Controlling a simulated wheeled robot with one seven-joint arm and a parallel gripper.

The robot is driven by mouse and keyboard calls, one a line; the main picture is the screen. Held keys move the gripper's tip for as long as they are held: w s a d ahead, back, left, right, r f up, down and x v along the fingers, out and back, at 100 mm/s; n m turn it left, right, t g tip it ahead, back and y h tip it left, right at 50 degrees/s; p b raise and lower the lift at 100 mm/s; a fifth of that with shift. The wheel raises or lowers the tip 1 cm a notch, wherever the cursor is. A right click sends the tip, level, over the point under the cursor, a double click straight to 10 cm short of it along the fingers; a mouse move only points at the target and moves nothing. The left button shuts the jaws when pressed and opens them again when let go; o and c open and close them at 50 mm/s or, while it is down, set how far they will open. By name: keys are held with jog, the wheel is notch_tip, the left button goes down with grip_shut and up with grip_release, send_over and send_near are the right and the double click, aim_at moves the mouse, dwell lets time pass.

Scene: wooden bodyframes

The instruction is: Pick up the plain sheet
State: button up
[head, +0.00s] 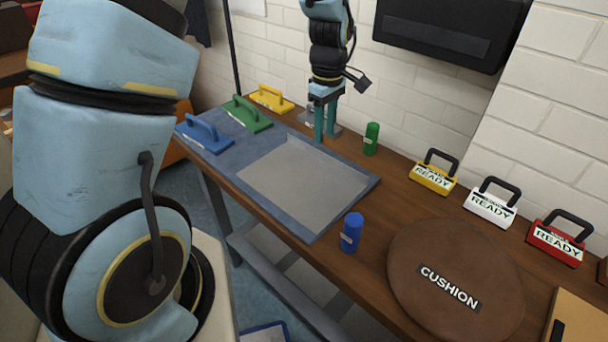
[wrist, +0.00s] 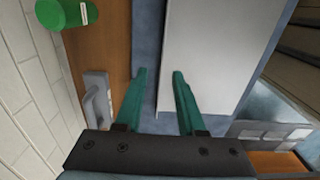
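The plain sheet (head: 305,185) is a pale grey rectangle lying on a blue-grey mat (head: 228,160) on the wooden workbench. It fills the upper middle of the wrist view (wrist: 215,55). Its far edge looks turned up into a narrow lip. My gripper (head: 325,138) points down at that far edge. In the wrist view my gripper (wrist: 160,72) has its two teal fingers apart, with the sheet's edge between them. One finger is over the sheet side, the other over the mat. No grip on the sheet shows. Whether the fingertips touch anything cannot be told.
A green cylinder (head: 371,138) and a grey handled block (wrist: 97,98) stand close by my gripper. A blue cylinder (head: 351,232) stands near the mat's right corner. Blue (head: 205,135), green (head: 246,113) and yellow (head: 271,98) handled blocks line the left. A brown cushion (head: 455,270) lies right.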

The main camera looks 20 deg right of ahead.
jog(key=shift+s+f+p, duration=0.2)
jog(key=shift+f+p, duration=0.35)
jog(key=shift+f, duration=0.8)
jog(key=shift+s+f+p, duration=0.15)
jog(key=shift+f+p, duration=0.35)
jog(key=shift+f, duration=0.85)
grip_shut()
